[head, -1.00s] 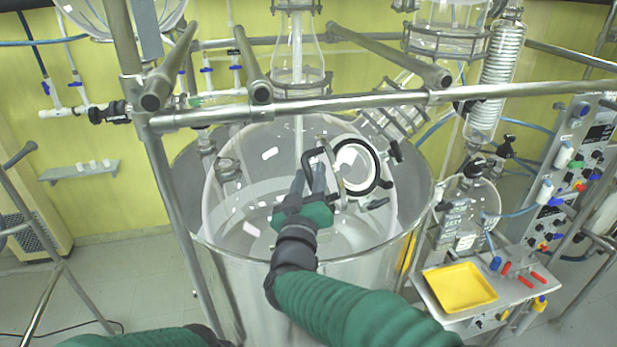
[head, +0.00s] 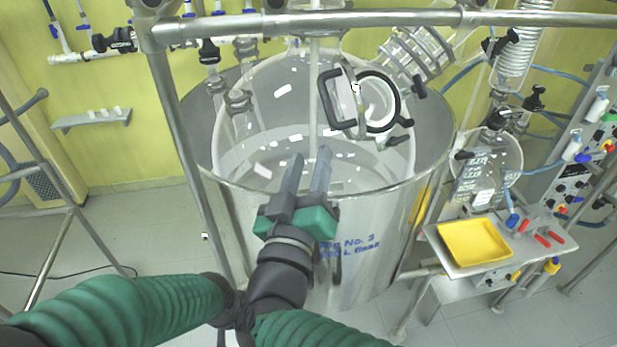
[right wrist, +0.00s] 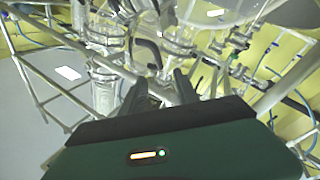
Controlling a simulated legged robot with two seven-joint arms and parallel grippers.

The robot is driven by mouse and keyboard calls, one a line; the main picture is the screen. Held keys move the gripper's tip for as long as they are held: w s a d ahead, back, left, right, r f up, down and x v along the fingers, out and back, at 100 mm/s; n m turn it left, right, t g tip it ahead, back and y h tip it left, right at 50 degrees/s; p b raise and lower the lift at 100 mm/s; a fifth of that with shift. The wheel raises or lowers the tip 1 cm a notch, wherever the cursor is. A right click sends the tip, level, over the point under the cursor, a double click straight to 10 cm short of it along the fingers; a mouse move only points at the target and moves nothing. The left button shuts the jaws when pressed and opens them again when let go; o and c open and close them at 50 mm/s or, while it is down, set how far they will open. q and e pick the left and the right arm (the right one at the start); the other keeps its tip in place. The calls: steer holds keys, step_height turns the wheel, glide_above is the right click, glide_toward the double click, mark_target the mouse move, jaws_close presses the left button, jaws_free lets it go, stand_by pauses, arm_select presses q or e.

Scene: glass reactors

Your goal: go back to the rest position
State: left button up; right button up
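My right gripper (head: 308,160) is open and empty in the head view, its two dark fingers apart and pointing away from me. It is in front of the big glass reactor vessel (head: 262,112), over the near rim of the steel tub (head: 420,205). The round port with its black clamp ring (head: 397,112) is beyond the fingertips, apart from them. In the right wrist view the gripper (right wrist: 160,82) also shows its fingers apart with nothing held. My left arm comes in from the lower left; its gripper is out of view.
A steel rail (head: 370,22) crosses above the tub, with an upright post (head: 178,120) at left. A yellow tray (head: 474,246) sits on a side shelf at right, below a control panel (head: 580,165).

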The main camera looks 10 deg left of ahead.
steer(key=shift+s, duration=0.2)
steer(key=shift+a, duration=0.1)
steer(key=w+d+f+g+y+b, duration=0.25)
steer(key=d+f+g+b, duration=0.2)
steer(key=f, duration=0.95)
steer(key=w+d+f+g+y+b, duration=0.1)
steer(key=w+d+f+g+b, duration=0.3)
steer(key=f, duration=1)
steer(key=s+d+f+m+g+h+b, duration=0.3)
steer(key=s+d+f+g, duration=0.6)
steer(key=s+d+f, duration=0.9)
step_height(320, 180, down, 3)
steer(key=d+m+b, duration=0.1)
steer(key=m, duration=0.1)
steer(key=shift+s+r+m, duration=0.15)
steer(key=shift+s+m, duration=0.1)
steer(key=shift+m, duration=0.15)
